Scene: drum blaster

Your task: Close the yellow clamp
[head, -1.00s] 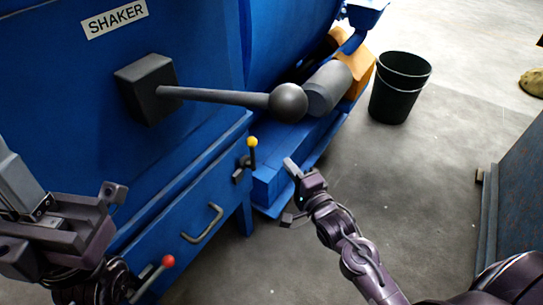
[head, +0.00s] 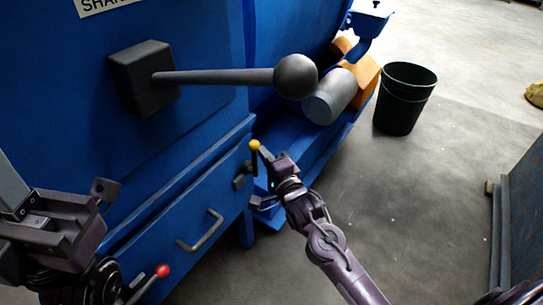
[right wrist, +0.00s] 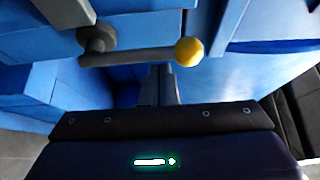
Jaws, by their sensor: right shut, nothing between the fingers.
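The yellow clamp (head: 254,146) is a small dark lever with a yellow ball end, mounted at the right end of the blue drawer front. In the head view the ball stands at the top of its lever. In the right wrist view the yellow ball (right wrist: 189,51) is at the right end of the grey lever, whose dark pivot is at the left. My right gripper (head: 264,155) is shut and empty, close beside the lever just below the ball. Its narrow fingers (right wrist: 158,85) show under the lever; contact is unclear. My left gripper (head: 75,215) is at the lower left, its jaw opening unclear.
A red-tipped lever (head: 162,271) is at the drawer's left end, near my left gripper. A handle (head: 200,232) is on the drawer front. A large ball-ended lever (head: 295,77) juts out above. A black bin (head: 404,100) stands on the floor at right.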

